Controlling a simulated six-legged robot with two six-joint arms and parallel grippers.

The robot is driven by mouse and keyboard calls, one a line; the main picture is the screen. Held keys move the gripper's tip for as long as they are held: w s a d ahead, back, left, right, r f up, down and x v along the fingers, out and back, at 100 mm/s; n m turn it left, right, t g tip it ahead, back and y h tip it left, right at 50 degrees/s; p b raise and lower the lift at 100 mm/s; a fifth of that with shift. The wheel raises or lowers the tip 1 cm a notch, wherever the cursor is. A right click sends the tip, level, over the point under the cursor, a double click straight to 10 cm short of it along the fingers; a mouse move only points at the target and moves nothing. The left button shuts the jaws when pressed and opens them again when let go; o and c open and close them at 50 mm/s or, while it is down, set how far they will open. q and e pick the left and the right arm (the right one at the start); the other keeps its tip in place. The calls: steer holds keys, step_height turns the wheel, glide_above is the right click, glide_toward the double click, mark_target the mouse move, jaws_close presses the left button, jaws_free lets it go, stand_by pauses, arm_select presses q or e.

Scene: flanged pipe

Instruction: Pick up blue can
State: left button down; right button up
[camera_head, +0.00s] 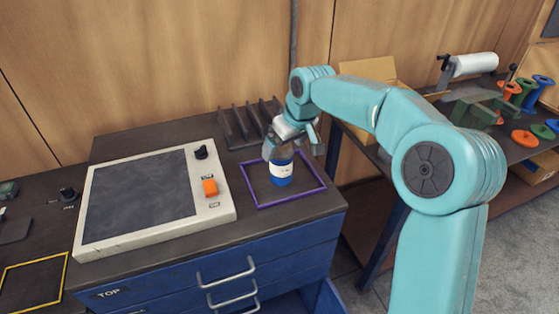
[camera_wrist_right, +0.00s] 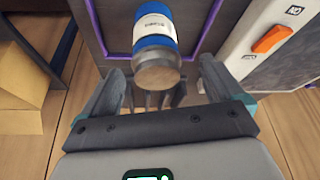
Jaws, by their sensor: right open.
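The blue can (camera_head: 281,174) stands upright inside the purple square outline (camera_head: 312,184) on the dark worktop. It has a white label band and a grey top. My right gripper (camera_head: 292,146) is at the can's top, tilted down toward it, with its jaws open. In the right wrist view the can (camera_wrist_right: 155,36) shows its grey end toward me, centred between the spread fingers of the gripper (camera_wrist_right: 162,72). I see no clear contact between the fingers and the can. My left gripper is in neither view.
A white-framed panel (camera_head: 226,199) with an orange switch (camera_head: 209,187) lies left of the purple outline. A dark slotted rack (camera_head: 240,127) stands behind it. A cardboard box (camera_head: 368,69) and colored spools (camera_head: 526,92) are on the right. A yellow outline (camera_head: 36,263) lies at left.

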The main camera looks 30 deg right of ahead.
steer(key=shift+d+f, duration=0.15)
steer(key=shift+f, duration=0.45)
steer(key=p+x, duration=0.1)
steer(key=x, duration=0.1)
steer(key=w+p+x, duration=0.1)
steer(key=x, duration=0.2)
steer(key=shift+r, duration=0.2)
steer(key=shift+s+d+f, duration=0.1)
steer(key=shift+d+f, duration=0.05)
steer(key=shift+f, duration=0.1)
steer(key=c, duration=1.3)
